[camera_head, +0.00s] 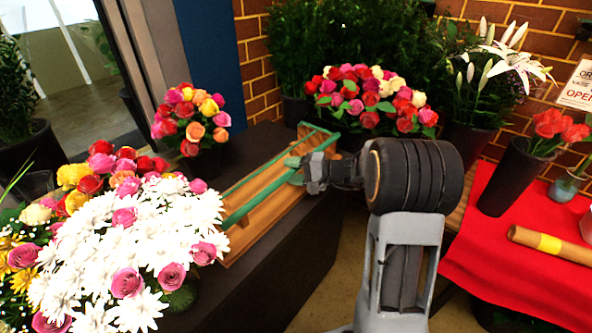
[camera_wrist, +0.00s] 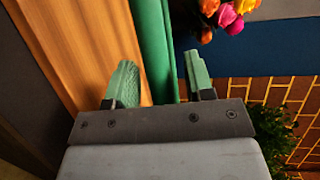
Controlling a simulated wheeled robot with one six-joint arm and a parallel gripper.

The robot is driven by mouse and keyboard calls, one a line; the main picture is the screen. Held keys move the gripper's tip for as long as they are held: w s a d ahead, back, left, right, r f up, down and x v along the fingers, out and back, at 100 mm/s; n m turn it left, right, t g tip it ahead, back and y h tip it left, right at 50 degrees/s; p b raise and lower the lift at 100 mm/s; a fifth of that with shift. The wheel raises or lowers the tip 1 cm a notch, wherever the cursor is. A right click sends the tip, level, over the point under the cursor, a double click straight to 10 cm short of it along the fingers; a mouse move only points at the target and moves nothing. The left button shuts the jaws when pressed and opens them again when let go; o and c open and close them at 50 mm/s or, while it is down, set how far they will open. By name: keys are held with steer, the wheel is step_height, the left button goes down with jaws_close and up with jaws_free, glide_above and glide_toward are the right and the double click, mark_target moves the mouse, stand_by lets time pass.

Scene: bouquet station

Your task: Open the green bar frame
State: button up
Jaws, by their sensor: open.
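The green bar frame (camera_head: 258,192) lies along a long, narrow wooden tray (camera_head: 265,230) on the dark counter. My gripper (camera_head: 294,170) is at the frame's right-hand long bar, toward the far end. In the wrist view one green bar (camera_wrist: 152,45) passes between the two green fingers of my gripper (camera_wrist: 162,80). White daisies hide the near end of the tray.
A large bouquet (camera_head: 130,240) of daisies and roses covers the near left of the counter. A smaller rose bunch (camera_head: 190,118) and a rose bowl (camera_head: 370,98) stand beyond. A red-covered table (camera_head: 520,255) is at right.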

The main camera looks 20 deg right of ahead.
jaws_close()
stand_by(0.4)
